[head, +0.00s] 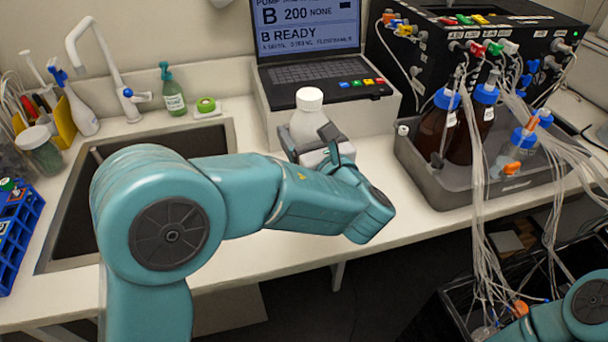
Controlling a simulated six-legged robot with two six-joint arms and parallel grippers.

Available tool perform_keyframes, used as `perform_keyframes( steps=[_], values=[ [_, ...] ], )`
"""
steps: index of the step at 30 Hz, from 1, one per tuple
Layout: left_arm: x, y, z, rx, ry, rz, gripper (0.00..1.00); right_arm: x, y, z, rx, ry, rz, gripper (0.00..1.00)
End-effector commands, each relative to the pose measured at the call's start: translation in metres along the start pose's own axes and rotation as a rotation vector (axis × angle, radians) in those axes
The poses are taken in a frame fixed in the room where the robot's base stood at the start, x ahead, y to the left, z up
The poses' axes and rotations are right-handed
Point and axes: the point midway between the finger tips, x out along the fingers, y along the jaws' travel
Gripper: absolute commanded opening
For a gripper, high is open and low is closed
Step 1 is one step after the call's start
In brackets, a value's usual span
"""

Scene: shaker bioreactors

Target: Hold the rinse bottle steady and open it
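The rinse bottle appears to be the white bottle (304,125) with a white screw cap (309,98), upright on the counter in front of the laptop stand. The cap is on. My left gripper (309,142) is at the bottle's lower body, with a dark finger on each side, and looks shut on it. The gripper and wrist hide the bottle's base, so I cannot see the full contact. My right gripper is out of view; only part of my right arm shows at the bottom right corner.
A laptop (312,45) stands on a white box (330,112) behind the bottle. A grey tray (440,197) with brown bottles and many tubes is to the right. The sink (75,215) is left, with a squeeze bottle (75,105) and green soap bottle (173,95) behind it.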

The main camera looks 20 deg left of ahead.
Motion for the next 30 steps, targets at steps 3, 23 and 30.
perform_keyframes(
  steps=[3, 23, 30],
  values=[
    [0.001, 0.0, -0.033, 0.006, 0.001, 0.0, 0.0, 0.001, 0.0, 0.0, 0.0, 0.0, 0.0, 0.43],
    [0.005, 0.001, -0.105, -0.002, -0.002, 0.003, 0.0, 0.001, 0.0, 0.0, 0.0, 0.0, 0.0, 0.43],
    [0.004, 0.001, -0.109, -0.002, -0.001, 0.003, 0.0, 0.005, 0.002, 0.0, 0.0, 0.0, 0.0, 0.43]
  ],
)
